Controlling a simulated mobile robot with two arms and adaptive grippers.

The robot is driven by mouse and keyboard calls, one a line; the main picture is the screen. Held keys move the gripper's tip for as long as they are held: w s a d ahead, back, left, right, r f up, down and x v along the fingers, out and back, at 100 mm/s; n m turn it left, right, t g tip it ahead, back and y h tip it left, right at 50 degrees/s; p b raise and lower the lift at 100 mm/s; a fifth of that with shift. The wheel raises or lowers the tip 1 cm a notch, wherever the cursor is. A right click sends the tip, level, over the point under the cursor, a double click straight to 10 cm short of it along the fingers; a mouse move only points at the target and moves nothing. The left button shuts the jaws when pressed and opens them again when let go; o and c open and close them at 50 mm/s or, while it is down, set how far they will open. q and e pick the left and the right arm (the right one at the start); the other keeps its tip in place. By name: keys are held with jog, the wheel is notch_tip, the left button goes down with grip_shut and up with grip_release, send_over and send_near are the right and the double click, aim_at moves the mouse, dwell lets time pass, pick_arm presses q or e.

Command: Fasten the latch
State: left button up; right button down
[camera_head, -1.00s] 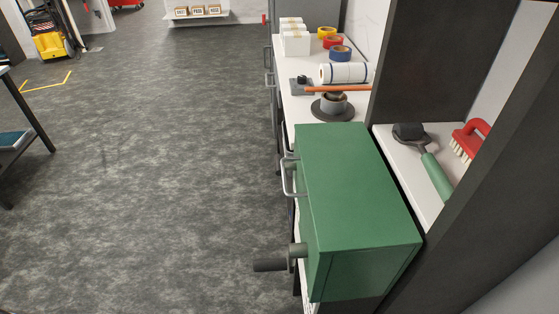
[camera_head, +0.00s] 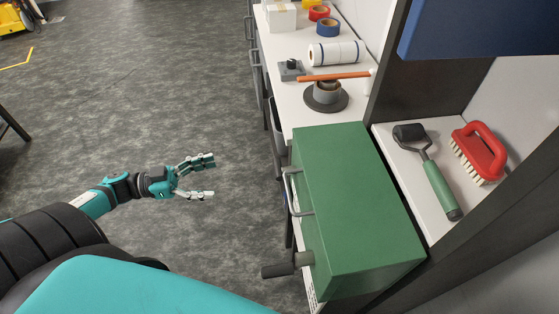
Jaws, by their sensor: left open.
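A green metal box (camera_head: 355,205) stands on the near end of the white bench. Its left side carries a grey bar handle (camera_head: 293,192) and, nearer to me, a dark grey lever or knob (camera_head: 284,266) that sticks out to the left; this may be the latch, but I cannot tell. My left gripper (camera_head: 212,177) is open and empty, over the floor to the left of the box, apart from the handle and the lever. My right gripper is not in view. The front face of the box is mostly hidden from this angle.
The bench (camera_head: 300,112) behind the box holds a paper roll (camera_head: 337,53), an orange stick (camera_head: 335,76), a dark round base (camera_head: 327,97) and tape rolls (camera_head: 328,27). A red brush (camera_head: 480,150) and a green-handled tool (camera_head: 438,186) lie on a shelf at right. The floor at left is open.

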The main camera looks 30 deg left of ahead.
aim_at(284, 168)
pick_arm(q)
jog(key=p+x, duration=0.3)
jog(key=x, duration=1.3)
jog(key=shift+w+d, duration=0.15)
jog(key=shift+d, duration=0.15)
jog(key=c, duration=1.2)
